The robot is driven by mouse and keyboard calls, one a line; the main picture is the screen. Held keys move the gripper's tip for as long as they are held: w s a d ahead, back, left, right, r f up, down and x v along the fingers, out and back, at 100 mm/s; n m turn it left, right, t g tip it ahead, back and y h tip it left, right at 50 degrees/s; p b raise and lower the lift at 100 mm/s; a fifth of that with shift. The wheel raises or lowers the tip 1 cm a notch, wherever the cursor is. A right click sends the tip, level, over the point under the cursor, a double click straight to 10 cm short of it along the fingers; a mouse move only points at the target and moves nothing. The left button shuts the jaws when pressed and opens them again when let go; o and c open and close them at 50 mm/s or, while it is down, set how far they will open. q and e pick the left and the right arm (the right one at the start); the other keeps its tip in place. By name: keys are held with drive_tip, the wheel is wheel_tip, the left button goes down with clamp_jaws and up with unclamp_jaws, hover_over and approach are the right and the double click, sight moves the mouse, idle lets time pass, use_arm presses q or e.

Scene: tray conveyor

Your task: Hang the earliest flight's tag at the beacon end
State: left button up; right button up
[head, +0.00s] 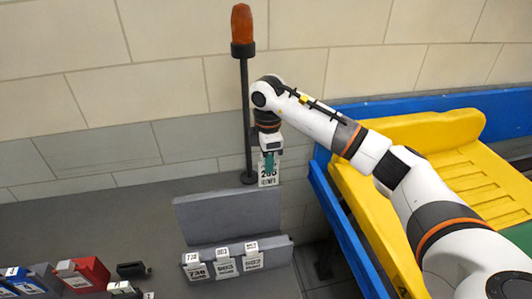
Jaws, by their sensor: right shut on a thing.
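A white tag (268,176) with dark print hangs from my right gripper (269,156), which is shut on it, above the right end of the rack. Its number looks like 205 but is hard to read. The grey rack (225,209) has a front rail carrying three white tags: a left one (196,271) that seems to read 730, a middle one (226,266) and a right one (253,259), both small and hard to read. The orange beacon (241,24) tops a black post behind the rack's right part. My left gripper is out of view.
The rail's right end (280,245) is bare. A red case (88,270) and a blue case (22,279) with white labels lie at lower left, near a small black object (133,269). A yellow tray (440,140) sits on the blue-sided conveyor (345,215) at right.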

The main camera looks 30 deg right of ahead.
sight(269, 186)
drive_tip(key=shift+s+a, duration=0.15)
drive_tip(key=shift+s, duration=0.55)
drive_tip(key=shift+f+b, duration=0.6)
drive_tip(key=shift+f, duration=0.15)
drive_tip(key=shift+w+f+b, duration=0.1)
drive_tip(key=shift+f+b, duration=1.6)
drive_tip(key=shift+f, duration=0.7)
drive_tip(key=shift+f+b, duration=0.85)
drive_tip(key=shift+f, duration=0.7)
drive_tip(key=o, duration=1)
drive_tip(key=shift+o, duration=0.2)
